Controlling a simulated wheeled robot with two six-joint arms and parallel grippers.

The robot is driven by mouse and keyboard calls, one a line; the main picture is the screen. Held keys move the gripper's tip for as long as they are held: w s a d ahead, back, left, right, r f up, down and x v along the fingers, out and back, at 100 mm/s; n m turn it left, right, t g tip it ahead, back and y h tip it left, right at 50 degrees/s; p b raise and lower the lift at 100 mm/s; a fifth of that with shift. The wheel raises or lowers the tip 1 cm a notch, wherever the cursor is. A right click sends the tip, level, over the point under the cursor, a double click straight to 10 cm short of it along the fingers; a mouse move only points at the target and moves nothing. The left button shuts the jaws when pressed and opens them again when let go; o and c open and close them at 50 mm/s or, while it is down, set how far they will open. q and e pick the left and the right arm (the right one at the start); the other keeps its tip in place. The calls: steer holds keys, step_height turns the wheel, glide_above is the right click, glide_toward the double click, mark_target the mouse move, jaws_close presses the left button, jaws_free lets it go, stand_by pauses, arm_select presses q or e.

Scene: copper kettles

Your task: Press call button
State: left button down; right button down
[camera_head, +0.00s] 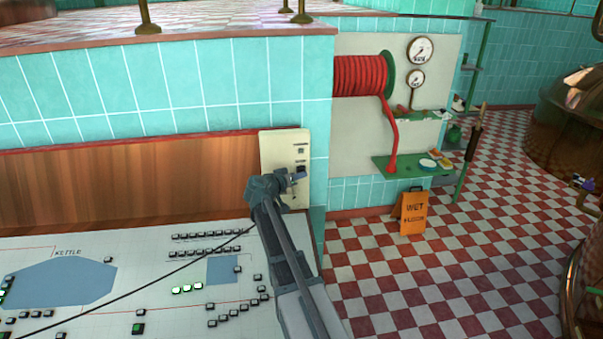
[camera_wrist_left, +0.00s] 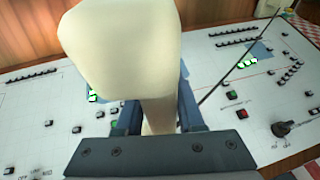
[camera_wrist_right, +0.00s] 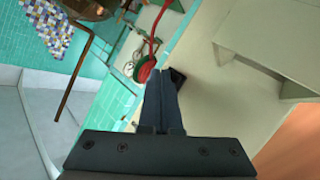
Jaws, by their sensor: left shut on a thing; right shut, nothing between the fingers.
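A cream wall plate (camera_head: 278,150) stands upright at the console's right end, with small dark fittings and lettering too small to read. My right gripper (camera_head: 298,177) is shut and empty, its tips in front of the plate's lower dark fitting. In the right wrist view the shut fingertips (camera_wrist_right: 163,76) are beside a small black block (camera_wrist_right: 178,77) on the cream surface; I cannot tell whether they touch. In the left wrist view my left gripper (camera_wrist_left: 158,112) is shut on the narrow stem of a cream, round-headed object (camera_wrist_left: 120,50), above the console.
The white console (camera_head: 60,235) carries several small buttons, some lit green, and a black cable crosses above it. A red hose reel (camera_head: 360,75), green shelf (camera_head: 400,166) and orange wet-floor sign (camera_head: 414,212) are to the right. The checkered floor beyond is partly clear.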

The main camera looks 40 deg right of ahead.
steer(key=shift+w+d, duration=0.2)
steer(key=shift+w, duration=0.15)
stand_by(0.5)
stand_by(0.3)
steer(key=shift+s+a, duration=0.4)
steer(key=shift+s, duration=0.3)
steer(key=shift+s, duration=0.1)
steer(key=s+a, duration=0.1)
steer(key=s, duration=0.1)
steer(key=s+a, duration=0.1)
steer(key=s, duration=0.1)
steer(key=shift+s+a, duration=0.1)
steer(key=shift+a, duration=0.1)
stand_by(0.9)
